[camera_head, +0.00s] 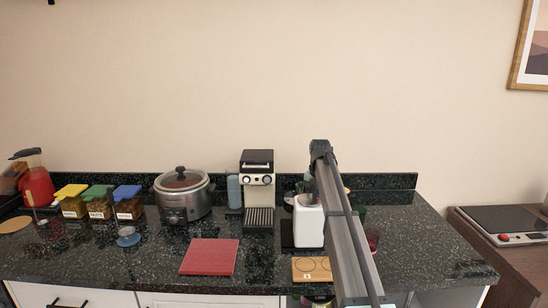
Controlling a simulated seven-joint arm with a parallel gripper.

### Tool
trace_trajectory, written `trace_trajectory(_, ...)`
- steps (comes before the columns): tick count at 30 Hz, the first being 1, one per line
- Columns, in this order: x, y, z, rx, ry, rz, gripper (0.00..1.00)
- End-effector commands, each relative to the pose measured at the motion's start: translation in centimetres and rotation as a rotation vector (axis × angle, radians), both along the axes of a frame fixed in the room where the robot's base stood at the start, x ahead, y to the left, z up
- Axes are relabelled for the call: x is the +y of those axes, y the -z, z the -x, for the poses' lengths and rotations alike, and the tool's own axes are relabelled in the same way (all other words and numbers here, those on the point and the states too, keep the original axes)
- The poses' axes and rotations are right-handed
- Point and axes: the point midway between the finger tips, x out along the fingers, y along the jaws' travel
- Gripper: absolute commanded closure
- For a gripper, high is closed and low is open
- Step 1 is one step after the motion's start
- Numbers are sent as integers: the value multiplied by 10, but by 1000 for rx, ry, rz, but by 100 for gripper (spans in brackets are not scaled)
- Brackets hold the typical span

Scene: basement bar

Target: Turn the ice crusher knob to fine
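A white box-shaped appliance (308,225) with a grey top stands on the dark counter, right of the coffee machine. It looks like the ice crusher, but I cannot be sure. Its right side is partly covered by my grey arm, which rises from the bottom right to a dark joint above it. I cannot make out a knob or its setting. My gripper cannot be picked out; it seems hidden behind my arm near the white appliance, and I cannot tell whether it touches anything.
A coffee machine (258,185), slow cooker (184,200), several lidded jars and a red blender (38,187) line the back. A red board (209,256) and a wooden board (311,268) lie in front. Dark glasses stand right of my arm. The counter's right end is clear.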

Motion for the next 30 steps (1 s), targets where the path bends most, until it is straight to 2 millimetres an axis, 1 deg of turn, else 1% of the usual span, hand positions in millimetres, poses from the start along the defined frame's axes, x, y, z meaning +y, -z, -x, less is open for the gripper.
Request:
trace_trajectory(1,1,13,6,17,-1,2,100)
trace_trajectory(15,3,13,7,22,-2,0,100)
trace_trajectory(30,15,13,-2,18,-5,-5,100)
